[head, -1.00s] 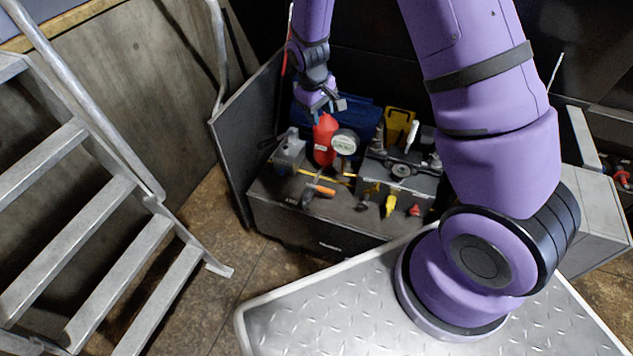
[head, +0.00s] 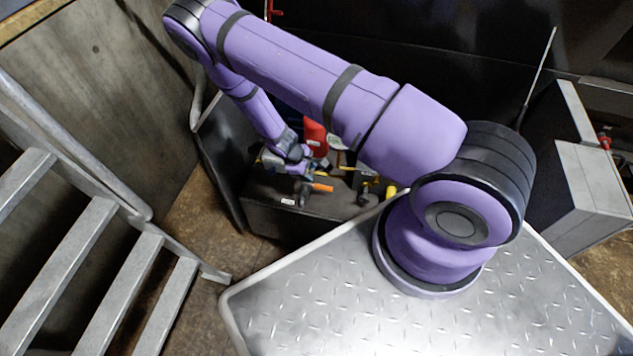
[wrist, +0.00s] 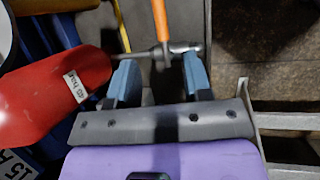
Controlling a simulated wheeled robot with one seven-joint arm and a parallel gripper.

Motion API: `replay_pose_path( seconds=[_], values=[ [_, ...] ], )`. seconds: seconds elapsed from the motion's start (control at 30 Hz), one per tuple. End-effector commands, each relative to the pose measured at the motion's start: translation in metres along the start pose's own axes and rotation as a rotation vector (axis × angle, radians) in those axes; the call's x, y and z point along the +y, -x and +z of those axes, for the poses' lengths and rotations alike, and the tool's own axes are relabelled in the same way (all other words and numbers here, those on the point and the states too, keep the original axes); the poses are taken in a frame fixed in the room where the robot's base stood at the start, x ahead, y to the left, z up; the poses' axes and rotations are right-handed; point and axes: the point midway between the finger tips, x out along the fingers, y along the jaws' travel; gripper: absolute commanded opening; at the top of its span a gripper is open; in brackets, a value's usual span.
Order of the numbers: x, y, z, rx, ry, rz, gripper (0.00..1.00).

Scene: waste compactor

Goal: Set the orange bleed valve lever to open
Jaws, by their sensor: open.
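The orange bleed valve lever (head: 322,187) sticks out to the right near the front of the dark hydraulic unit in the head view. In the wrist view the orange lever (wrist: 160,18) runs up to the top edge from a grey metal valve fitting (wrist: 183,47). My gripper (wrist: 160,80) is open, with one blue finger on each side and nothing held between them. The fitting and the lever's base lie just beyond the fingertips; I cannot tell whether they touch. In the head view my gripper (head: 301,164) is just above and behind the lever.
A red cylinder (wrist: 55,88) with a label lies close to the left finger; it stands behind my gripper in the head view (head: 316,138). A yellow handle (head: 390,191) is to the right. Metal stairs (head: 95,228) stand at left.

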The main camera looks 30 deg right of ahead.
Motion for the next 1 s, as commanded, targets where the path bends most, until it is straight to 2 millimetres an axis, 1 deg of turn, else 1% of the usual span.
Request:
replay_pose_path(
  seconds=[0.17,0.27,0.5,0.7,0.83,1.0],
  values=[
    [-0.001,-0.013,0.001,-0.004,0.004,0.001,0.45],
    [-0.001,-0.027,0.001,-0.004,0.004,0.001,0.45],
    [-0.001,-0.069,0.001,-0.004,0.003,0.001,0.45],
    [-0.001,-0.097,0.001,-0.003,0.003,0.000,0.45],
    [-0.001,-0.106,0.001,-0.002,0.004,0.001,0.45],
    [-0.001,-0.111,0.000,-0.001,0.004,0.001,0.45]
  ],
)
